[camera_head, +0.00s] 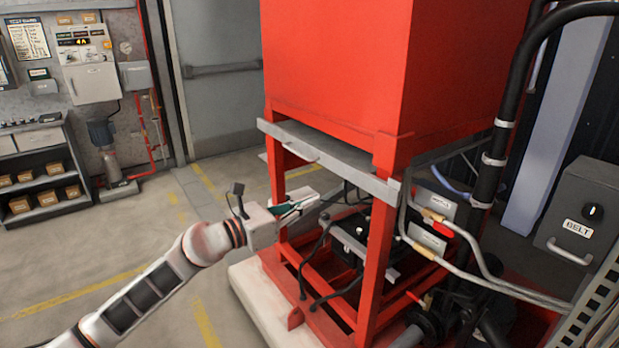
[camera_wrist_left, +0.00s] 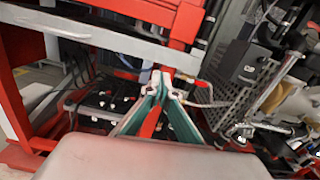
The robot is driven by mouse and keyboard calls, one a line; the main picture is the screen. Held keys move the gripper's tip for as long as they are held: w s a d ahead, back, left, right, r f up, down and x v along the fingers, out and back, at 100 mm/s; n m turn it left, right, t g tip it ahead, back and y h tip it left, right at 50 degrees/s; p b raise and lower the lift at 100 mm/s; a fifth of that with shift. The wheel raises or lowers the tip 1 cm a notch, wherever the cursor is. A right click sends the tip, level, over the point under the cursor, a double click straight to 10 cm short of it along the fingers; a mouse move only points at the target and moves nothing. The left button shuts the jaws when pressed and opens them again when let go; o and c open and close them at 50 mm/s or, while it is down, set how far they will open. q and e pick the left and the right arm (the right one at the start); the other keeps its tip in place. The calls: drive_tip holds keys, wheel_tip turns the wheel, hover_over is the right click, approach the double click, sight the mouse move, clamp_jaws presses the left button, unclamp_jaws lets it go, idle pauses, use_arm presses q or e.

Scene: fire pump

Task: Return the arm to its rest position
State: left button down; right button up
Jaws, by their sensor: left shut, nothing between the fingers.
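My left arm comes in from the lower left in the head view and reaches to the red pump frame. My left gripper (camera_head: 302,203) is shut and empty, at the left side of the frame (camera_head: 381,240), under the grey crossbar (camera_head: 330,152). In the left wrist view the green-sided fingers (camera_wrist_left: 161,76) meet at their tips, with the red frame and hoses behind them. I cannot tell whether the fingertips touch anything. My right gripper is not in view.
A black engine or battery block (camera_head: 355,238) with cables sits inside the frame. A pale plinth (camera_head: 262,305) lies under it. A grey BELT box (camera_head: 580,212) and black pipes stand at the right. A shelf (camera_head: 42,170) with boxes is at the far left. The floor at left is clear.

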use_arm(q)
drive_tip(key=s+a+f+m+y, duration=0.4)
drive_tip(key=s+a+f+m, duration=0.2)
drive_tip(key=s+f+m, duration=0.4)
drive_tip(key=s+a+f+m+y, duration=0.4)
drive_tip(key=s+a+f+m, duration=0.3)
drive_tip(key=s+f+m, duration=0.3)
drive_tip(key=s+a+f+m+y, duration=0.4)
drive_tip(key=s+f+m, duration=0.6)
drive_tip(key=s+f, duration=0.5)
wheel_tip(320, 180, down, 5)
drive_tip(key=shift+a+f, duration=0.1)
drive_tip(key=shift+a, duration=1.1)
